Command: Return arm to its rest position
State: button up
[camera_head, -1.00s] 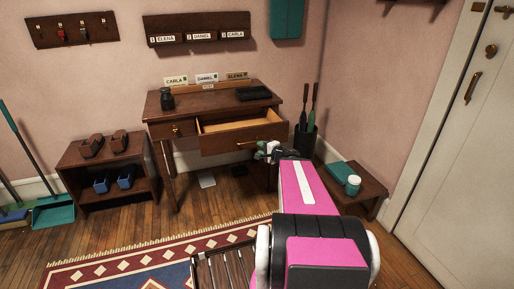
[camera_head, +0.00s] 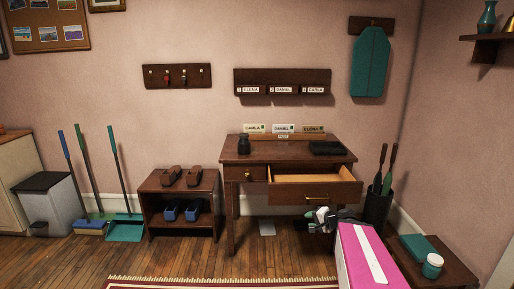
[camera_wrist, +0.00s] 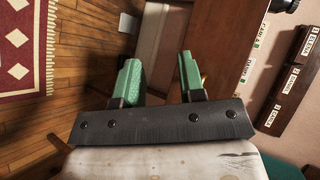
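My gripper (camera_head: 325,216) is just in front of and below the open right drawer (camera_head: 314,191) of the dark wooden desk (camera_head: 290,150) in the head view. My pink arm reaches up to it from the lower right. In the wrist view my gripper (camera_wrist: 160,65) shows two green fingers spread apart with nothing between them. Whether the gripper touches the drawer front cannot be told. The visible inside of the drawer looks empty.
A dark holder (camera_head: 378,207) with green-handled tools stands right of the desk. A low bench (camera_head: 445,272) with a jar (camera_head: 432,266) is at the lower right. A small shelf (camera_head: 152,187) stands left. A patterned rug (camera_wrist: 22,40) lies on open floor.

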jog(key=s+a+f+n+g+h, duration=0.5)
jog(key=s+f+n+g+h, duration=0.2)
jog(key=s+n+g+h, duration=0.1)
jog(key=shift+s+a+n+g, duration=0.35)
jog(key=shift+s+g, duration=0.35)
jog(key=shift+s, duration=0.3)
